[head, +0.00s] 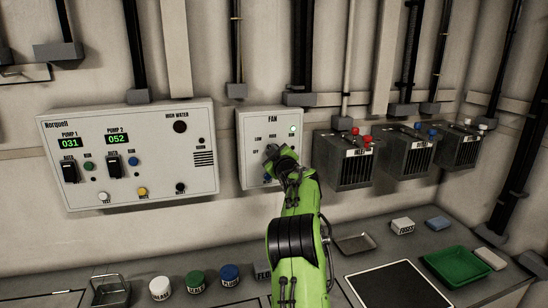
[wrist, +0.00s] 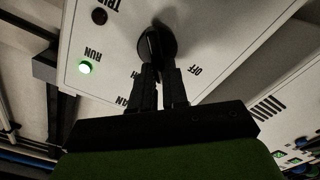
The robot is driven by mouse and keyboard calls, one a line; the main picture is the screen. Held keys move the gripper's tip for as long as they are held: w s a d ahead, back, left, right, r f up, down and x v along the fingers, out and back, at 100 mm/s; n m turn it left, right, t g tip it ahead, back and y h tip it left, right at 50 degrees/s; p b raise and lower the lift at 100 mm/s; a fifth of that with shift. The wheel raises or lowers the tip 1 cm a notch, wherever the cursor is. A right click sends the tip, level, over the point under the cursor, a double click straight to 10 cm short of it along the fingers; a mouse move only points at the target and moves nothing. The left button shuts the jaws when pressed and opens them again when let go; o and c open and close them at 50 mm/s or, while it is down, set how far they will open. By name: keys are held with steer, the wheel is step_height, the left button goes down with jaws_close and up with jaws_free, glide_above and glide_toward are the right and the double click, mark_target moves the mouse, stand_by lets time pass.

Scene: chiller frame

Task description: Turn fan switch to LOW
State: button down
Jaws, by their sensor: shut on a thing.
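The fan box (head: 252,125) is a pale wall panel marked FAN, with a green light lit at its upper right. Its labels include LOW at the left and OFF below. The dark fan switch knob (wrist: 155,42) shows in the wrist view, where the panel (wrist: 225,25) appears upside down. My gripper (head: 273,154) is at the panel's middle and hides most of the knob in the head view. In the wrist view my gripper's fingers (wrist: 160,72) are closed together on the knob. The label it points to cannot be told.
A larger pump panel (head: 130,194) hangs to the left. Several grey vented boxes with coloured knobs, such as the nearest one (head: 343,173), hang to the right. Below, the bench holds lidded jars, a wire basket (head: 110,292) and a green tray (head: 456,267).

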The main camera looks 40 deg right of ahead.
steer(key=shift+n, duration=0.3)
stand_by(0.4)
steer(key=c, duration=1.1)
jaws_free()
steer(key=shift+c, duration=0.2)
steer(key=b+v, duration=0.3)
steer(key=v, duration=1.2)
steer(key=shift+s+a, duration=0.2)
steer(key=shift+s, duration=0.1)
